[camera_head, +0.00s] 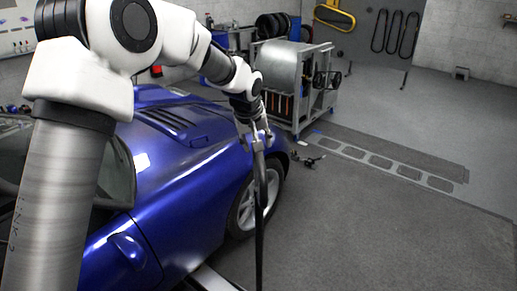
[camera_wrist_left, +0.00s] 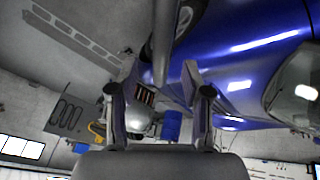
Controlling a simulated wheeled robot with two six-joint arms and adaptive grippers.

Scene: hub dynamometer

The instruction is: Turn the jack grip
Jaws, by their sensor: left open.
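My left gripper (camera_head: 259,135) hangs beside the front of the blue car, at the top end of a long dark upright bar, which I take to be the jack handle with its grip (camera_head: 261,215). In the left wrist view my left gripper (camera_wrist_left: 158,85) is open, its two fingers spread apart. The grey bar (camera_wrist_left: 165,40) comes down from the top edge and its end lies between the fingers in the picture. I cannot tell whether either finger touches it. The lower end of the bar is cut off by the head view's bottom edge. My right gripper is not in view.
The blue car (camera_head: 185,190) stands close to the left of the bar, with its front wheel (camera_head: 245,207) near it. A wheeled metal trolley (camera_head: 301,118) stands behind. A small dark object (camera_head: 309,160) lies on the floor. The floor to the right (camera_head: 390,235) is clear.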

